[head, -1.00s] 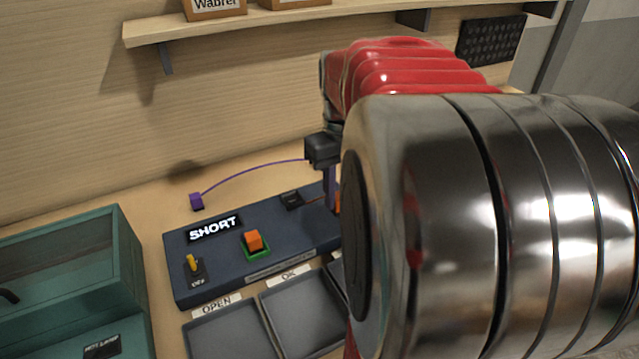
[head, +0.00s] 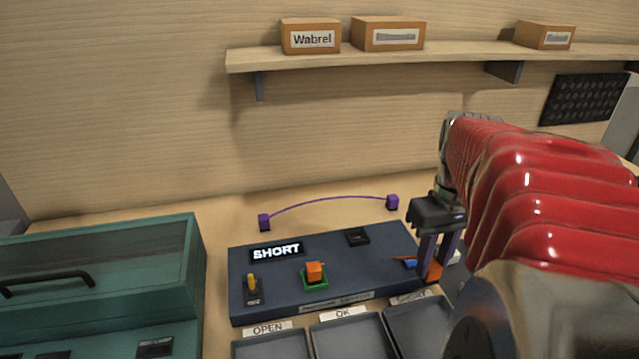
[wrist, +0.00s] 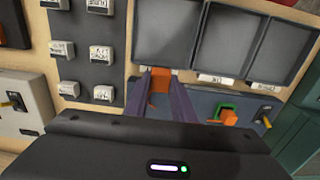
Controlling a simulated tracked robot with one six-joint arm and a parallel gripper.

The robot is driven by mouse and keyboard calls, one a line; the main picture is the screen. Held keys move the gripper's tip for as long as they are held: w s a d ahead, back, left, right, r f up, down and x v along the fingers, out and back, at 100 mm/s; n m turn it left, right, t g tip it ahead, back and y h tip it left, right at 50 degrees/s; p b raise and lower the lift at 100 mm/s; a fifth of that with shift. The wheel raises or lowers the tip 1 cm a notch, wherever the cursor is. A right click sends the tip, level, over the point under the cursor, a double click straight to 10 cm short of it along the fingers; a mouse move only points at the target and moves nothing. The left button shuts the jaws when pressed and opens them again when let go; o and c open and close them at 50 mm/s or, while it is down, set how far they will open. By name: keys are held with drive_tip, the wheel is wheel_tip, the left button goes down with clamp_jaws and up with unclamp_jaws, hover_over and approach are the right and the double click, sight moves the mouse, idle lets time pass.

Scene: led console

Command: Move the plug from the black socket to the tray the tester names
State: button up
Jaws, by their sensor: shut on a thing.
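My gripper (head: 430,272) is shut on an orange plug (head: 433,271) at the right end of the dark blue console (head: 340,284). In the wrist view the plug (wrist: 160,76) shows between the two fingers. The black socket (head: 358,237) on the console looks empty. The tester's display (head: 277,251) reads SHORT. Three grey trays stand in front of the console: the OPEN tray (head: 270,347), the OK tray (head: 350,338) and the SHORT tray (head: 418,322), which is nearest the plug. My arm hides part of the SHORT tray.
Another orange block (head: 315,270) sits in a green socket. A yellow lever (head: 252,284) stands at the console's left, and a small blue part (head: 410,263) near its right end. A purple lead (head: 330,199) lies behind. A teal cabinet (head: 100,275) is left; a shelf (head: 430,56) is above.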

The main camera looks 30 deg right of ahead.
drive_tip(key=s, duration=1.1)
drive_tip(key=shift+d, duration=0.3)
idle(0.3)
drive_tip(key=shift+r, duration=0.45)
drive_tip(key=shift+w+a+f, duration=0.1)
drive_tip(key=shift+a+f, duration=0.1)
drive_tip(key=shift+f, duration=0.05)
idle(0.5)
drive_tip(key=shift+d+f, duration=0.1)
drive_tip(key=shift+f, duration=4.1)
idle(0.9)
